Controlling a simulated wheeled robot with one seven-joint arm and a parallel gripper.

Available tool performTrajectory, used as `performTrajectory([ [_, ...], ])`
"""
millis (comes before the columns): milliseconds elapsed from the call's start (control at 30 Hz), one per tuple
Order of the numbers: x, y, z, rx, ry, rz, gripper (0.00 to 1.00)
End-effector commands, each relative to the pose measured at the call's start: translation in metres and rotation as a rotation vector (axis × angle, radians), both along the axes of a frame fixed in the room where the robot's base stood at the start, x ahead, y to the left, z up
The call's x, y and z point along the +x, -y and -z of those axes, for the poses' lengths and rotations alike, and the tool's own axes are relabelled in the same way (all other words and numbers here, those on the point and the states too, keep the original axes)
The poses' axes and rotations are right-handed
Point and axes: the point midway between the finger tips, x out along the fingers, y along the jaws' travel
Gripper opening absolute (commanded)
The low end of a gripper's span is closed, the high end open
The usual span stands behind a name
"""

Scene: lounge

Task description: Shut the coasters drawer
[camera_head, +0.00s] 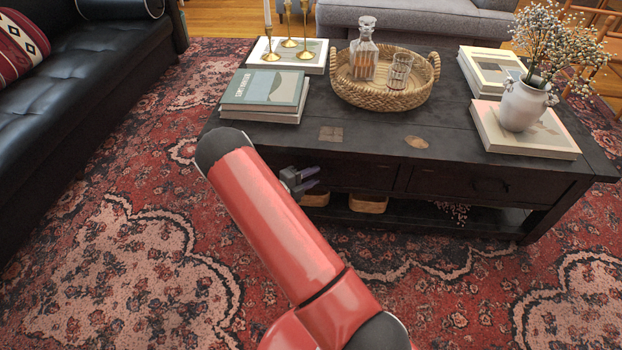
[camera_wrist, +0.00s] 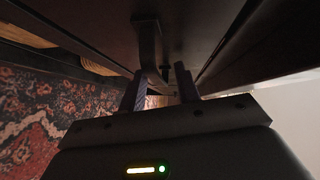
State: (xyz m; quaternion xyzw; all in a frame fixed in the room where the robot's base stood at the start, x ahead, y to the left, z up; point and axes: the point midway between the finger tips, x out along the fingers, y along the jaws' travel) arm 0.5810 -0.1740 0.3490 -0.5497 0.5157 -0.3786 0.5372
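The dark wooden coffee table (camera_head: 370,145) has drawer fronts along its near side. A left drawer front (camera_head: 362,176) and a right drawer front (camera_head: 458,185) show in the head view. No label marks the coasters drawer, and I cannot tell how far any drawer stands out. My gripper (camera_head: 312,180) is at the left part of the table's front, partly hidden by my red arm. In the wrist view its two fingers (camera_wrist: 160,88) are apart, close to a dark handle (camera_wrist: 149,45) on a dark front. Whether they touch the handle is too dark to tell.
A woven tray (camera_head: 385,98) with a decanter (camera_head: 363,50) and glass stands on the table, between books (camera_head: 265,92) and a white flower vase (camera_head: 522,105). Baskets (camera_head: 368,204) sit on the lower shelf. A black sofa (camera_head: 85,80) stands left; the patterned rug between is clear.

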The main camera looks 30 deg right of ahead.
Motion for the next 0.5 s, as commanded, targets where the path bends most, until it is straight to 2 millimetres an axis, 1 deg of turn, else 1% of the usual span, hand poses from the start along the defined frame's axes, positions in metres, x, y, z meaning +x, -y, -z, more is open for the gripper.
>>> performTrajectory([
  [267, -0.001, -0.003, 0.000, 0.000, -0.001, 0.000, 0.32],
  [367, -0.002, -0.012, -0.001, 0.001, -0.001, -0.001, 0.32],
  [500, -0.006, -0.036, -0.005, 0.001, -0.001, -0.002, 0.32],
])
